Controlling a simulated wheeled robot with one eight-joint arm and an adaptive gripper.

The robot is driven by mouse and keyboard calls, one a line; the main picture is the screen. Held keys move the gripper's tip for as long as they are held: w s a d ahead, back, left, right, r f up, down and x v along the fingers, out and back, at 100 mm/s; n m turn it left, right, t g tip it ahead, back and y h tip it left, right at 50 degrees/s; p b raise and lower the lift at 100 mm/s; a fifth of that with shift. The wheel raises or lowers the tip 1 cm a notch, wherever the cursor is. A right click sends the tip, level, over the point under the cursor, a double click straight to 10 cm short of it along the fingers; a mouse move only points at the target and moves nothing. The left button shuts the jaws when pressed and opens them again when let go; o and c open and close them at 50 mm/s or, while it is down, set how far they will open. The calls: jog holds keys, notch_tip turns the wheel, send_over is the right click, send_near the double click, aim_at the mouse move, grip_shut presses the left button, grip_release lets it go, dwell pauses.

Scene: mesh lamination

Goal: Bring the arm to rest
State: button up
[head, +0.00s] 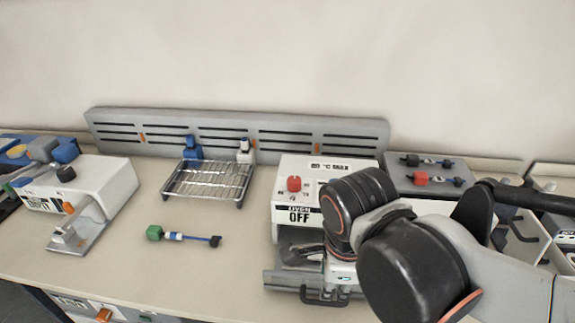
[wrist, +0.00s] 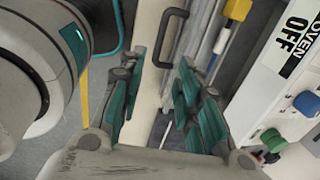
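My arm reaches in from the right of the head view, with its large dark joints in front of the white oven. My gripper (head: 301,255) is partly hidden by the arm in the head view, low in front of the oven. In the wrist view my gripper (wrist: 160,70) has its two teal-padded fingers spread apart, with nothing between them. A dark bar handle (wrist: 169,36) shows beyond the fingertips; whether they touch it I cannot tell.
The white oven (head: 291,212) reads OFF and has a red knob. A wire rack (head: 208,181) stands left of it. A green-ended tool (head: 183,237) lies on the bench, with clear bench around it. A white machine (head: 110,182) is at left, a grey tray (head: 443,165) at right.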

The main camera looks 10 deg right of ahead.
jog(key=w+d+r+n+t, duration=0.2)
jog(key=n, duration=0.8)
jog(key=w+d+r+n+t, duration=0.2)
jog(key=r+n+t, duration=0.1)
jog(key=n, duration=0.8)
jog(key=shift+w+d+r+y, duration=0.25)
jog(key=shift+w+y, duration=0.05)
jog(key=shift+w, duration=0.1)
dwell(1.0)
